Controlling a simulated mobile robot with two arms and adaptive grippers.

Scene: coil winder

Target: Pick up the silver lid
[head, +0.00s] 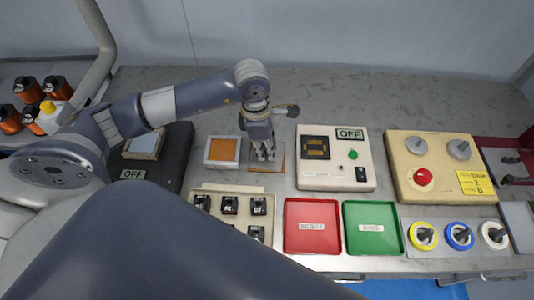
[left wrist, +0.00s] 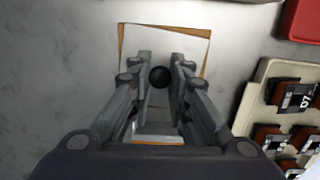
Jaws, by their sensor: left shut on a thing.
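The silver lid (left wrist: 197,42) is a flat, pale square plate with a round black knob (left wrist: 159,77) in its middle, seen in the left wrist view. Brown edges show from under it on more than one side, slightly askew to the plate. In the head view it shows as a grey patch (head: 277,163) with a thin brown edge, partly hidden by my left gripper (head: 265,157). That gripper points down over the lid, its fingers shut on the knob. I cannot tell whether the lid is raised. My right gripper does not show.
A white-framed orange square (head: 222,150) lies close to the left of the gripper. A white box with an OFF display (head: 338,178) stands to the right. A tray of several black parts (head: 230,223) and red (head: 312,240) and green (head: 373,242) trays are in front. The back is clear.

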